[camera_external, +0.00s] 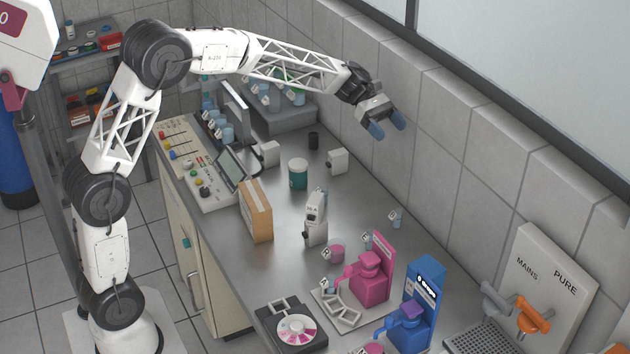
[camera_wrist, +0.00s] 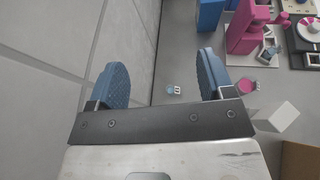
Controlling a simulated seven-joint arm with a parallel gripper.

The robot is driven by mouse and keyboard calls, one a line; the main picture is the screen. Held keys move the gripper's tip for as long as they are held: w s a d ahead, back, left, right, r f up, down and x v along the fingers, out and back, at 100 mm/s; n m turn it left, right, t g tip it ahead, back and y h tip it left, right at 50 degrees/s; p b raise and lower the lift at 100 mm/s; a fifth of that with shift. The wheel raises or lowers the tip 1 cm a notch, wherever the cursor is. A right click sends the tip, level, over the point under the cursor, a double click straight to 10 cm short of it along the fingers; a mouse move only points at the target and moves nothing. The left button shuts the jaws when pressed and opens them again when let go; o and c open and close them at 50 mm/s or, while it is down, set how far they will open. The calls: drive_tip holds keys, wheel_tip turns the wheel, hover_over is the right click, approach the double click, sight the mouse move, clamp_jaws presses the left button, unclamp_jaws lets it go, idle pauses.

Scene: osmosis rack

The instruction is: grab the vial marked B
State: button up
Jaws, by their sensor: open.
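A small light-blue vial with a white tag (camera_external: 396,219) stands alone on the steel bench near the tiled wall. In the wrist view the vial (camera_wrist: 171,90) shows small between my fingers, far below them, and its tag appears to read B. In the external view the tag is too small to read with certainty. My gripper (camera_external: 387,126) is open and empty, raised high beside the wall, well above the vial. Its two blue fingertips also show spread apart in the wrist view (camera_wrist: 160,78).
A pink machine (camera_external: 372,278) and a blue machine (camera_external: 426,300) stand in front of the vial. A cardboard box (camera_external: 256,212), a teal tub (camera_external: 298,173) and white blocks stand to the left. Several other tagged vials are at the back. The tiled wall (camera_external: 450,140) is close on the right.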

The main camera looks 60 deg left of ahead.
approach(398, 231)
drive_tip(key=d+r, duration=0.2)
drive_tip(key=shift+w+r, duration=0.1)
drive_tip(key=shift+r, duration=0.15)
drive_tip(key=shift+d, duration=0.1)
drive_tip(key=shift+x, duration=1.15)
drive_tip(key=shift+w+d, duration=0.1)
drive_tip(key=shift+d, duration=0.05)
drive_tip(key=shift+x, duration=2.45)
drive_tip(key=shift+w, duration=0.1)
